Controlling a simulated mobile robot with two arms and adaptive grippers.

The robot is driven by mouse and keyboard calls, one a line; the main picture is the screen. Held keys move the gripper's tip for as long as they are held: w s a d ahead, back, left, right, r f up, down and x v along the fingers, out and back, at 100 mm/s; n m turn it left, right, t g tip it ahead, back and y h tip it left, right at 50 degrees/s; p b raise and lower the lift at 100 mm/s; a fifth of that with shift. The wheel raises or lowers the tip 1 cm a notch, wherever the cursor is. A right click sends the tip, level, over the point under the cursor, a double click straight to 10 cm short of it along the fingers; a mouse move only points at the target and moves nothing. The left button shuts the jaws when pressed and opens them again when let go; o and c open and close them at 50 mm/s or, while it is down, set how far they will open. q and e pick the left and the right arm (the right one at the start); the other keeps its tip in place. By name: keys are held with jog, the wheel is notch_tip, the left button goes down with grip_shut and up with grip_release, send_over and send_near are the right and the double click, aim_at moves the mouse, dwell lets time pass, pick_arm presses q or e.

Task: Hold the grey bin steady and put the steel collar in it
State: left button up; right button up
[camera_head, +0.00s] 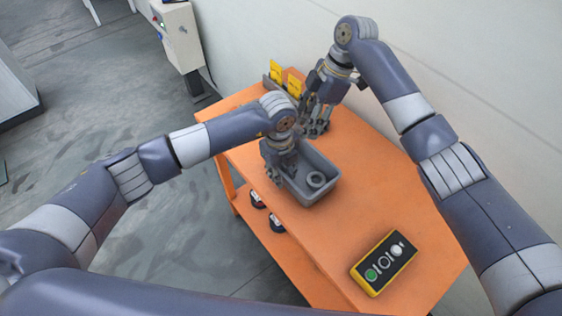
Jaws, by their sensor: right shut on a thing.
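The grey bin (322,197) stands on the orange table, open side up. A grey ring (317,180), which looks like a steel collar, lies inside it on the floor. My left gripper (273,176) is at the bin's left end, pointing down at the wall. I cannot make out whether its fingers are closed on the rim. My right gripper (316,130) is behind the bin, low over the table and apart from the bin. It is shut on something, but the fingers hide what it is.
The orange table (372,190) is clear to the right of the bin. A yellow-edged control box (384,262) with round buttons lies near the front. Yellow cards (275,72) stand in a holder at the back. Small dark items (277,223) sit below the table's left edge. A wall runs along the right.

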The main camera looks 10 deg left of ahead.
pick_arm(q)
jog(key=shift+f, duration=0.65)
grip_shut()
